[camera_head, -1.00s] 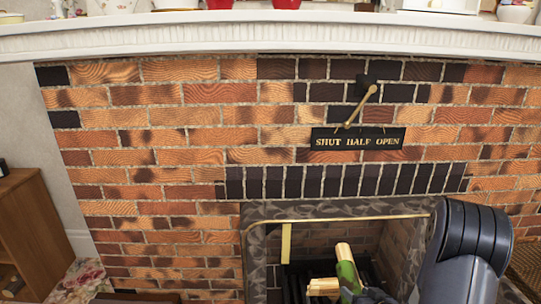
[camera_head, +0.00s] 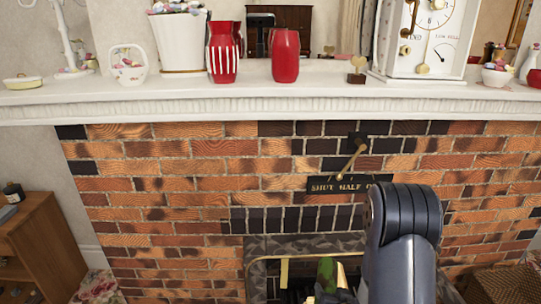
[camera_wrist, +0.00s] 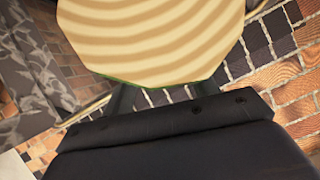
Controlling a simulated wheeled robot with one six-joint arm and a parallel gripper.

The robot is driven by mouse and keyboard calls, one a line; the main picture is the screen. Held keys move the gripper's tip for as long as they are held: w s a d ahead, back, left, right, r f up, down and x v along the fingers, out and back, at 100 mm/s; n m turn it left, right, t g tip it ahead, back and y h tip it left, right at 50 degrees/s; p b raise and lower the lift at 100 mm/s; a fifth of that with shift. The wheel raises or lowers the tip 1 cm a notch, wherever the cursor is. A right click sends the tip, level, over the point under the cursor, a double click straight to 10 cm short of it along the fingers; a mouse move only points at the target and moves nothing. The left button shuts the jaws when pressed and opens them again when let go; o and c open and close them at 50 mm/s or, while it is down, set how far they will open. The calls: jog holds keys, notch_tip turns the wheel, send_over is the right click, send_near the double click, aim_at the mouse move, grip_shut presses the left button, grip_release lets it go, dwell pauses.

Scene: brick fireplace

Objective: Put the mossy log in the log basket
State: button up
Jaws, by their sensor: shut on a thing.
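The mossy log (camera_head: 328,274) shows as a green, upright piece low in the head view, in front of the fireplace opening. In the wrist view its pale, ringed cut end (camera_wrist: 160,35) fills the top middle. My gripper (camera_wrist: 157,90) is shut on the log, with a dark finger on each side just below the cut end. In the head view my arm hides the fingers. A woven wicker surface (camera_head: 505,285), perhaps the log basket, shows at the lower right edge; its inside cannot be seen.
The brick fireplace wall (camera_head: 160,185) stands ahead, with a sign (camera_head: 333,184) and brass lever above the opening. The white mantel (camera_head: 200,106) carries red vases (camera_head: 285,56) and a clock (camera_head: 428,40). A wooden cabinet (camera_head: 45,245) stands at left.

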jog(key=shift+m+h, duration=0.5)
jog(key=s+r+p, duration=0.1)
jog(key=r+p, duration=0.1)
jog(key=r, duration=0.1)
jog(key=a+r+p, duration=0.1)
jog(key=r+p, duration=0.1)
jog(key=p, duration=0.1)
jog(key=s+a+r+p, duration=0.1)
jog(key=r+p, duration=0.1)
jog(key=r, duration=0.1)
jog(key=shift+s+r+p, duration=0.35)
jog(key=shift+a, duration=0.1)
